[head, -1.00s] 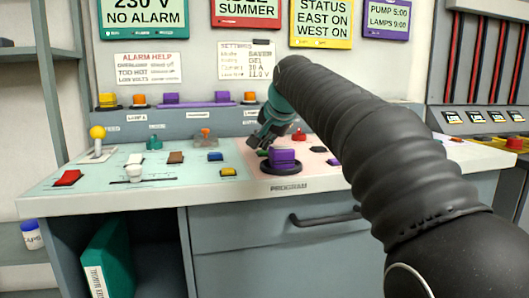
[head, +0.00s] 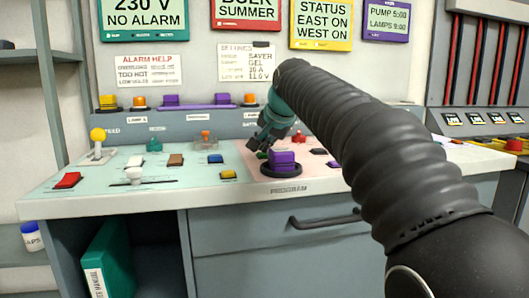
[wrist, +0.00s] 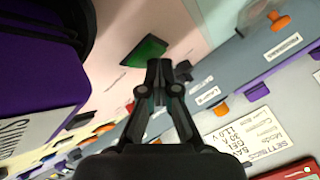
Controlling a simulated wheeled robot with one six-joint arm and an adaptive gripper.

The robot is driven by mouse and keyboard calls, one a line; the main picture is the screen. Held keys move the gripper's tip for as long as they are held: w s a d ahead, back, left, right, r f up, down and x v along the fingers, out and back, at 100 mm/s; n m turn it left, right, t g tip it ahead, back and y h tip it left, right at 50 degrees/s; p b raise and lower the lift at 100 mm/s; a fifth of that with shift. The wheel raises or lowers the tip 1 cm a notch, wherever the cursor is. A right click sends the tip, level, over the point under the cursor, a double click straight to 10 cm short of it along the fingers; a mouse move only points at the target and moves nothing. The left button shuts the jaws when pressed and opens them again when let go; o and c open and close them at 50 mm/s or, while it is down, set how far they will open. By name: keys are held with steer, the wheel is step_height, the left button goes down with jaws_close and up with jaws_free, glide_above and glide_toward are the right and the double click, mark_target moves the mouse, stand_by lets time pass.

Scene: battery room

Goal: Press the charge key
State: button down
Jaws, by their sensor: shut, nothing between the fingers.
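My gripper (head: 259,146) is shut and empty, pointing down over the pink part of the console. In the wrist view its closed fingertips (wrist: 160,68) appear just beside a green key (wrist: 147,52). In the head view the green key (head: 262,155) is small and partly hidden by the gripper. I cannot tell whether the fingers touch it. The small print near it is unreadable, so I cannot confirm which key is the charge key.
A purple knob (head: 282,159) on a dark round base stands close right of the gripper, above the word PROGRAM; it looms large in the wrist view (wrist: 40,75). Other keys, a yellow-topped lever (head: 97,136) and a slider (head: 134,174) lie left. A raised back ledge (head: 180,125) stands behind.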

mark_target(266, 154)
steer(key=shift+r+p, duration=0.55)
steer(key=shift+r, duration=0.1)
step_height(266, 154, up, 5)
steer(key=p, duration=0.4)
stand_by(0.6)
